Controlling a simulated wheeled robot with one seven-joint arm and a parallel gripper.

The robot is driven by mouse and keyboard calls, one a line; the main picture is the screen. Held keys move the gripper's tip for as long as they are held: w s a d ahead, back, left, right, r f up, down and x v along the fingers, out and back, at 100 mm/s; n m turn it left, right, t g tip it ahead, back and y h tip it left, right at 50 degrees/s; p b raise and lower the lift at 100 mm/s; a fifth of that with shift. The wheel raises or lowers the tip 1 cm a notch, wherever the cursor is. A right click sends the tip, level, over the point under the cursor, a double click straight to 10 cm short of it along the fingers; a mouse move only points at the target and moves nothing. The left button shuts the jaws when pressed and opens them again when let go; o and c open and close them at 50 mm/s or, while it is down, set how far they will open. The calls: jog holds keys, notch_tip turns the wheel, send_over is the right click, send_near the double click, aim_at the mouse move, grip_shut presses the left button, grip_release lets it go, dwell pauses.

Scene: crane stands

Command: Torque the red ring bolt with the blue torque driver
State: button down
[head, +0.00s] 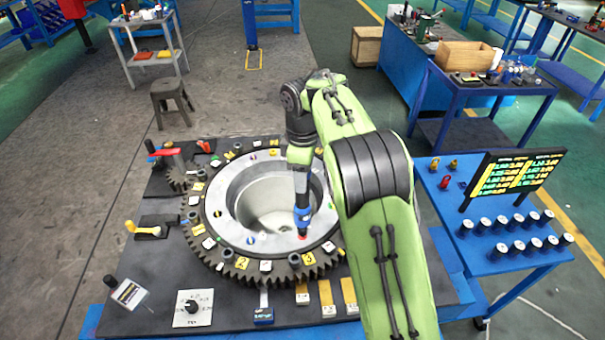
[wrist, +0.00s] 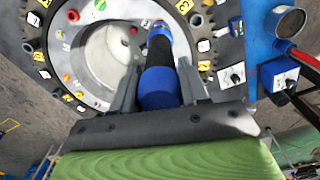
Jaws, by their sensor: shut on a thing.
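The blue torque driver (head: 302,216) stands nearly upright in the head view, its lower end over the front part of the pale ring (head: 248,243). My gripper (wrist: 158,88) is shut on it; the fingers flank its blue and black body (wrist: 160,82) in the wrist view. The red ring bolt (head: 302,237) shows as a small red spot at the driver's lower end. I cannot tell whether the tip touches or is seated on it. Other coloured bolts, such as a blue one (head: 251,240) and a yellow one (head: 218,214), sit around the ring.
A toothed gear rim (head: 243,274) with numbered tags surrounds the ring. A dial plate (head: 193,308) and yellow blocks (head: 327,297) lie along the front. A blue side table (head: 500,264) with several cylinders and a dark display board (head: 513,176) stands right.

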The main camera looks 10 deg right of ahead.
jog(key=shift+f+b, duration=0.8)
jog(key=shift+f, duration=0.3)
dwell(3.1)
jog(key=shift+r+p, duration=0.1)
jog(key=shift+p, duration=0.25)
